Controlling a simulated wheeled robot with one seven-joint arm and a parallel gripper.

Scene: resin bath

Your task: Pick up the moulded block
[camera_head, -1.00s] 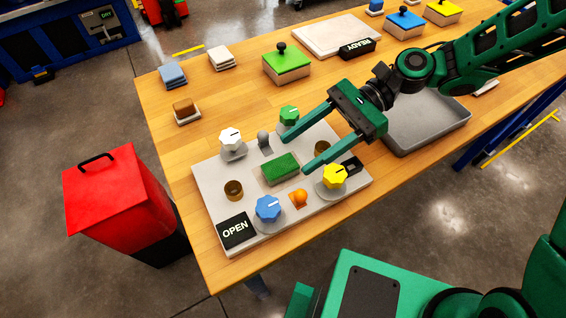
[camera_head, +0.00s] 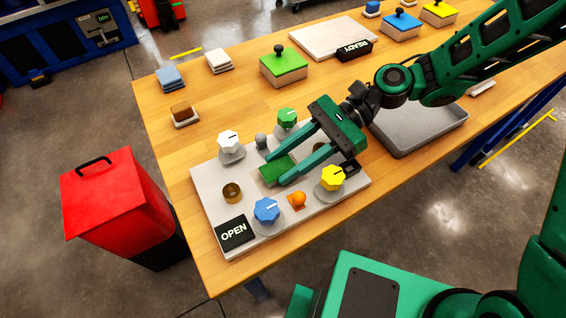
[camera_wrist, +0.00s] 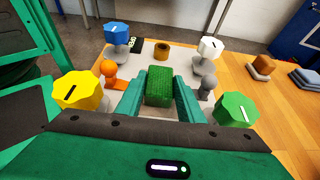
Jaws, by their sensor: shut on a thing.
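The moulded block is a green, rough-topped block (camera_head: 276,170) in the middle of the pale panel (camera_head: 213,192). In the wrist view the block (camera_wrist: 159,87) sits between the two fingers. My gripper (camera_head: 274,170) is shut on it, with one finger along each side. The wrist view also shows my gripper (camera_wrist: 159,90) touching the block's sides. The block appears to be still low at the panel; I cannot tell whether it is lifted. Its near end is partly hidden by the fingers in the head view.
White (camera_head: 228,141), green (camera_head: 287,117), yellow (camera_head: 331,177) and blue (camera_head: 266,210) knobs stand around the block. An orange part (camera_head: 297,200), a brass cup (camera_head: 232,193) and an OPEN sign (camera_head: 234,234) are near. A grey tray (camera_head: 425,137) lies right. A red bin (camera_head: 115,205) stands left.

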